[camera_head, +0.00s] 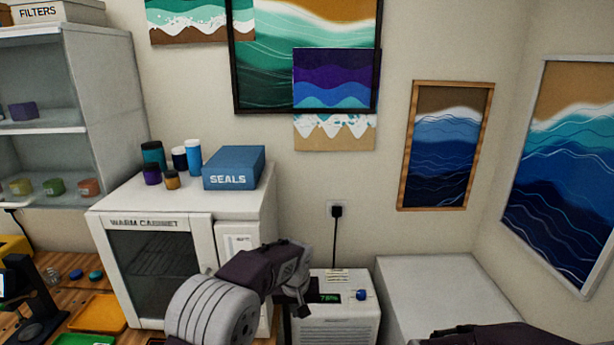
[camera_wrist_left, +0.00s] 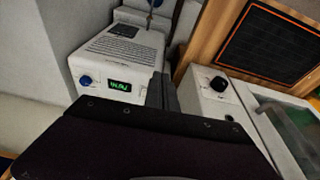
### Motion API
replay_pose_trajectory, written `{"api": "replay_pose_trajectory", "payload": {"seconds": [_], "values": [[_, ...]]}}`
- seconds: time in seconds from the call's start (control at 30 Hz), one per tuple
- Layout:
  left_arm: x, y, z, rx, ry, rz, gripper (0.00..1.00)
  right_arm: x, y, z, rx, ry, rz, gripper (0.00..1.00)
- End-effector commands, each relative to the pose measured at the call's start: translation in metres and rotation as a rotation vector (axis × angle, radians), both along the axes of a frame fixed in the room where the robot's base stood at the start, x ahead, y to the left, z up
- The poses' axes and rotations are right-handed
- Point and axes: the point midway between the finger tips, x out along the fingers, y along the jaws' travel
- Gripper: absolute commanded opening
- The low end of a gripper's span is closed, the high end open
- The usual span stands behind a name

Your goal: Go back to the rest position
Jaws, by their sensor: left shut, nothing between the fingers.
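My left arm enters the head view from the bottom. Its gripper (camera_head: 300,292) is in front of the white unit with a green display (camera_head: 335,310). In the left wrist view the gripper's dark fingers (camera_wrist_left: 162,92) are together and hold nothing. The white unit (camera_wrist_left: 118,55), with its blue knob and lit display, is just beyond the fingers there; I cannot tell the exact gap. Part of my right arm shows at the bottom right of the head view, but its gripper is out of the picture.
A white warm cabinet (camera_head: 205,262) stands left of the arm, with a blue SEALS box (camera_head: 234,168) and several small bottles on top. A white block (camera_head: 435,285) stands to the right. An orange tray (camera_head: 98,314) lies at lower left. The wall holds wave paintings.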

Motion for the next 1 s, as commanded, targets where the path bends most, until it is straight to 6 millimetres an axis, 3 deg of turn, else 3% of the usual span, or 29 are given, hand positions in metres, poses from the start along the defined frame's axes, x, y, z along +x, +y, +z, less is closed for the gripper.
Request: {"api": "replay_pose_trajectory", "payload": {"seconds": [0.17,0.37,0.57,0.7,0.8,0.9,0.97,1.0], "values": [[0.005,0.027,0.029,-0.015,-0.042,0.055,0.00,0.000,0.000,-0.002,0.000,-0.001,0.000,0.33],[-0.028,0.078,0.045,-0.025,-0.027,0.146,0.00,0.000,0.000,-0.006,0.000,0.000,0.000,0.33],[-0.088,0.123,0.039,-0.030,0.015,0.192,0.00,0.000,0.000,-0.009,0.000,0.000,0.000,0.33],[-0.156,0.147,0.018,-0.033,0.066,0.190,0.00,0.000,0.000,-0.011,0.000,0.000,0.000,0.33],[-0.212,0.154,-0.006,-0.033,0.117,0.153,0.00,0.000,0.000,-0.011,0.000,0.000,0.000,0.33],[-0.252,0.152,-0.028,-0.027,0.170,0.087,0.00,0.000,0.000,-0.011,0.000,0.000,0.000,0.33],[-0.265,0.152,-0.037,-0.023,0.185,0.047,0.00,0.000,0.000,-0.011,0.000,0.000,0.000,0.33],[-0.260,0.151,-0.036,-0.020,0.163,0.015,0.00,0.000,0.000,-0.011,0.000,0.000,0.000,0.33]]}}
